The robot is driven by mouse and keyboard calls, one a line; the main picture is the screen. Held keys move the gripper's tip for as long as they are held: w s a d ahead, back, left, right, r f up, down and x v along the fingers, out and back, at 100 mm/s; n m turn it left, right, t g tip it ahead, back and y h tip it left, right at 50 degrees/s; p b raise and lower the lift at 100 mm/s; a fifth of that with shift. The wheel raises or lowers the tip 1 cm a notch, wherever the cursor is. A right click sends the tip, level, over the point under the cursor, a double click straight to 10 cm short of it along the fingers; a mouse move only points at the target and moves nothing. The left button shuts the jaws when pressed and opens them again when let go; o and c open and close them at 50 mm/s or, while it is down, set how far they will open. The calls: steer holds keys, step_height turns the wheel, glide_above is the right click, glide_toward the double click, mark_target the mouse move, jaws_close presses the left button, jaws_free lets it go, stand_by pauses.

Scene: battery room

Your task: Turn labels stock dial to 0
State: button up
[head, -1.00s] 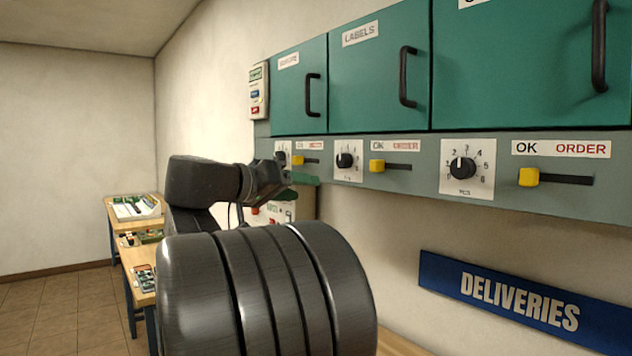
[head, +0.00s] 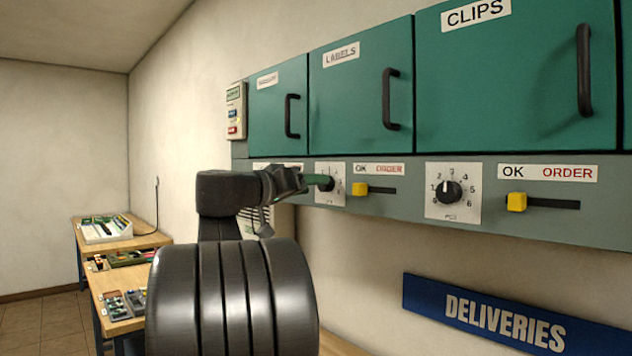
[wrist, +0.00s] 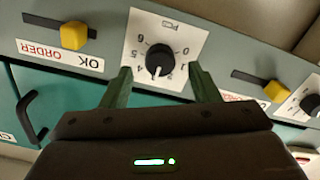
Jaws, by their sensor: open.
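The labels stock dial is a black knob (head: 327,183) on a white numbered plate, below the green LABELS door (head: 360,90). In the head view my gripper (head: 318,180) is at this dial, its green fingers partly covering the plate. In the wrist view, which is upside down, the dial (wrist: 159,60) sits between the two open green fingers (wrist: 160,76), just beyond their tips. The fingers look apart from the knob. Its white mark points down in that view, toward the fingers' side; the number there is not clearly readable.
Right of the dial is a yellow slider (head: 360,188) under an OK/ORDER label. Farther right are the CLIPS dial (head: 448,191) and its yellow slider (head: 516,202). Door handles (head: 391,98) stick out above. A blue DELIVERIES sign (head: 490,315) hangs below.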

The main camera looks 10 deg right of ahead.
steer(key=shift+x, duration=1.3)
steer(key=c, duration=1)
steer(key=shift+o, duration=0.2)
steer(key=shift+n, duration=0.4)
steer(key=shift+n+p, duration=4.9)
steer(key=shift+n, duration=6.7)
